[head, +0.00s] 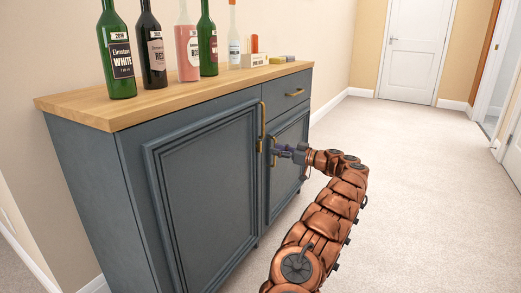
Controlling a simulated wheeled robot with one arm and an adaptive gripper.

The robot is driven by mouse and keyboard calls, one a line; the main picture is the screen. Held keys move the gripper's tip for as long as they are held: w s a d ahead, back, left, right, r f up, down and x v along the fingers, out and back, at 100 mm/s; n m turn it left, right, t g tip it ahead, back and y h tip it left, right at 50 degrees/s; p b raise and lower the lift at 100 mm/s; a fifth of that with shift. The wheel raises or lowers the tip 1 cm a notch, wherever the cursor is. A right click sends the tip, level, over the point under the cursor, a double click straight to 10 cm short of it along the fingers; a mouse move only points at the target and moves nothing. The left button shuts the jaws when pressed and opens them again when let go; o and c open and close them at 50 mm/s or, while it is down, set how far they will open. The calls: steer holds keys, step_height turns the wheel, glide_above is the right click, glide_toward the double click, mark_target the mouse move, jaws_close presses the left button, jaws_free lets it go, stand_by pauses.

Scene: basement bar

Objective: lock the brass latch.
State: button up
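A dark blue-grey cabinet (205,190) with a wooden top stands along the left wall. No part shows clearly as a latch. A long upright brass fitting (262,127) is at the right edge of the large door. A smaller upright brass fitting (274,151) is just right of it, on the narrower door. My gripper (280,151) is at the front of the narrower door, close beside the smaller fitting. It is too small to tell whether the gripper is open or touches the brass. Both doors look closed.
Several bottles, including a dark green one (117,55) and a pink one (187,50), stand on the wooden top (150,103). A brass drawer handle (295,93) sits above the narrower door. The carpet (420,200) at right is clear.

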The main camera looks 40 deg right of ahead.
steer(key=b+x, duration=0.1)
steer(key=x, duration=0.6)
steer(key=shift+b, duration=0.35)
steer(key=shift+a, duration=0.15)
jaws_close()
